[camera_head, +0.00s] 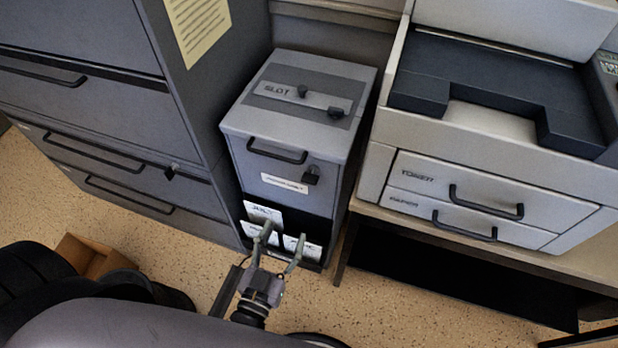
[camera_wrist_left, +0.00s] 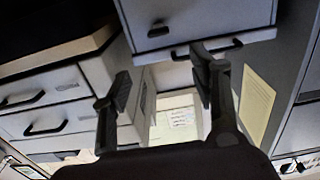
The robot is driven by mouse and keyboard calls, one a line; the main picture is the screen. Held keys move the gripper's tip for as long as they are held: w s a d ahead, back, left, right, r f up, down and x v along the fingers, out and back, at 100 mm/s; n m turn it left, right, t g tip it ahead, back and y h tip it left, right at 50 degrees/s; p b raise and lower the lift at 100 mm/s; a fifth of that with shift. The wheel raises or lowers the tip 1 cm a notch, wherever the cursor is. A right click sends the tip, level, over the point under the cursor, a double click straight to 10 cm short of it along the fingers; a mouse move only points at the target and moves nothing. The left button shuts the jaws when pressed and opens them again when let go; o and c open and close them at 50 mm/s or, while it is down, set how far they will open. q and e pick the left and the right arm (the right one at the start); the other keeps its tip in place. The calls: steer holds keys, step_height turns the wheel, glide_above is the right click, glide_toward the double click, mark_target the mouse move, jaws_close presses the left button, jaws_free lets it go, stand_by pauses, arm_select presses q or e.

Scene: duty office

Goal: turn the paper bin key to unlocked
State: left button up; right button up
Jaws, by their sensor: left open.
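The paper bin (camera_head: 238,120) is a grey box cabinet between a tall drawer cabinet and a printer. Its front has a black handle (camera_head: 277,151) and a dark key (camera_head: 311,175) below and right of it. My left gripper (camera_head: 282,234) is open and empty, below the key in the picture, over the bin's lower front. The left wrist view appears upside down. There the bin front (camera_wrist_left: 205,14), the key (camera_wrist_left: 158,28) and the bin handle (camera_wrist_left: 208,48) lie at the top, the fingers below and apart from the key. The key's exact turn angle is hard to tell.
The dark drawer cabinet (camera_head: 95,125) with a yellow sheet (camera_head: 197,28) stands left. The printer (camera_head: 490,190) sits on a table at right. White labelled packets (camera_head: 262,213) fill the bin's dark lower opening. A brown box (camera_head: 88,255) is on the speckled floor.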

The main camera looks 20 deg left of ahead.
mark_target(308, 182)
arm_select(q)
steer(key=w, duration=1.7)
steer(key=shift+w+d+p, duration=0.15)
steer(key=shift+d+p, duration=0.25)
steer(key=shift+c, duration=0.2)
steer(key=c, duration=1.1)
